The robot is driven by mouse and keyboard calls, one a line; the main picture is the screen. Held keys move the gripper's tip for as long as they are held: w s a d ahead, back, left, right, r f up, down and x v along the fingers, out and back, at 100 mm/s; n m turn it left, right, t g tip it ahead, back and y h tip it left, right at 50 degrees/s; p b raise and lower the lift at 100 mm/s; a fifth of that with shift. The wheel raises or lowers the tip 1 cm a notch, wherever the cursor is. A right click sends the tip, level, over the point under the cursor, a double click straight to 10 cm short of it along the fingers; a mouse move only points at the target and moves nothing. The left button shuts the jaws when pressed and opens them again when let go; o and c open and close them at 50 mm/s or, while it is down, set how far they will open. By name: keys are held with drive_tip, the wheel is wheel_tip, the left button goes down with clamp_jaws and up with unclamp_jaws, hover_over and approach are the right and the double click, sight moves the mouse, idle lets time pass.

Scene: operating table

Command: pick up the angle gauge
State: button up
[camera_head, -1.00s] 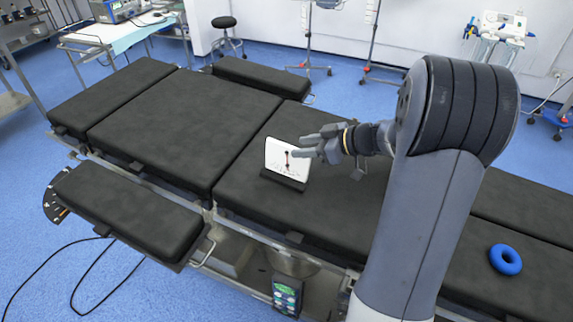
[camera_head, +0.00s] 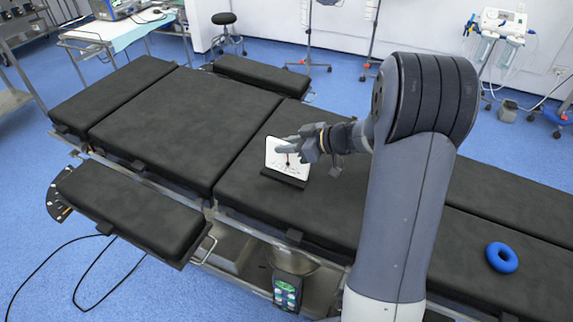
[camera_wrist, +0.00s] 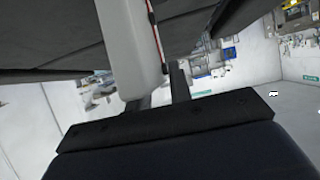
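The angle gauge (camera_head: 274,156) is a white plate with a red and dark pointer and markings, upright in a black base (camera_head: 284,179) on the dark table padding. My gripper (camera_head: 290,149) is in front of the plate's upper right part in the head view and hides some of it. In the wrist view the gauge (camera_wrist: 128,45) shows as a pale slab with a red line along its edge, close to the fingers (camera_wrist: 160,88). The fingers are apart. I cannot tell whether they touch the gauge.
The gauge stands on a padded section of the operating table (camera_head: 235,195). A hand control (camera_head: 287,291) hangs at the table's near side. The padding left of the gauge is clear.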

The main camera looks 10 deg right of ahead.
clamp_jaws()
drive_tip(key=shift+r, duration=0.2)
